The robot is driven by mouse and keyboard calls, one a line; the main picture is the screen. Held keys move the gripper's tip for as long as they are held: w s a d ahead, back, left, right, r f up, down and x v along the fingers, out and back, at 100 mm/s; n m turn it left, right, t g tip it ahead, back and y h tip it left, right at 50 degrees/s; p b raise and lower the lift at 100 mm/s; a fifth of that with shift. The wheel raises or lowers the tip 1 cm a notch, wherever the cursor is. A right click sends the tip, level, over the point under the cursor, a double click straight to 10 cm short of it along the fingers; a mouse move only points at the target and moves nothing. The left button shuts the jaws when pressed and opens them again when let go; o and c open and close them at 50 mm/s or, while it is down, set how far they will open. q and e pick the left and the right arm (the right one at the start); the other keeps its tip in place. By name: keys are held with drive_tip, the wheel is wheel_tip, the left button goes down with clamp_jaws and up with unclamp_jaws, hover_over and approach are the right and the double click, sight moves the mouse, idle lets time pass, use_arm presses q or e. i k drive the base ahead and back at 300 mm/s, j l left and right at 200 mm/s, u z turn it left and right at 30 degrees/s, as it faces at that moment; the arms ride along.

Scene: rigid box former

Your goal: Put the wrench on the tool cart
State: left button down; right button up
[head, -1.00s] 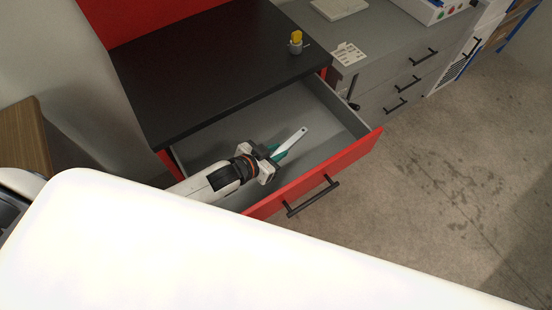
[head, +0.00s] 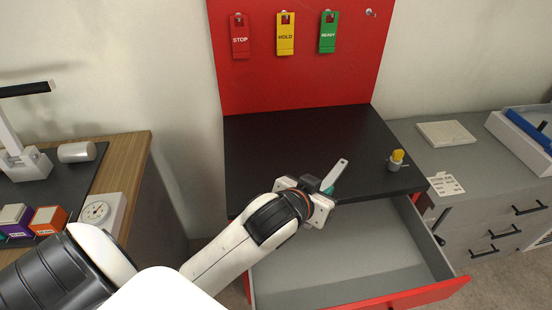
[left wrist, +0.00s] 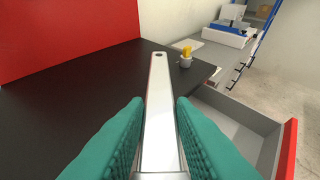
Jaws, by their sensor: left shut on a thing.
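The wrench (head: 336,174) is a flat, silvery bar, and my left gripper (head: 325,190) is shut on it. In the left wrist view the wrench (left wrist: 160,95) sticks out forward between the green finger pads (left wrist: 159,125), with a small hole at its far end. The red tool cart has a black top (head: 275,145). The gripper and wrench appear raised near the top's front edge, over or in front of it; the exact height is unclear. The cart's drawer (head: 345,255) is pulled open and looks empty. My right gripper is not in view.
A small holder with a yellow piece (head: 396,160) is at the top's right edge. Red, yellow and green tags (head: 285,34) hang on the back panel. A grey cabinet (head: 460,165) is at right, a wooden bench (head: 138,160) at left. The black top is otherwise clear.

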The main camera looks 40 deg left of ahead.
sight(294, 163)
drive_tip(key=i+l+u, duration=0.15)
drive_tip(key=u, duration=0.25)
drive_tip(key=i+l+u, duration=0.1)
drive_tip(key=l+u, duration=0.15)
drive_tip(key=u, duration=0.15)
drive_tip(key=i+l+u, duration=0.1)
drive_tip(key=l+u, duration=0.15)
drive_tip(key=u, duration=0.15)
drive_tip(key=i+l+u, duration=0.1)
drive_tip(key=l, duration=0.6)
drive_tip(key=i+l+u, duration=0.1)
drive_tip(key=l, duration=0.55)
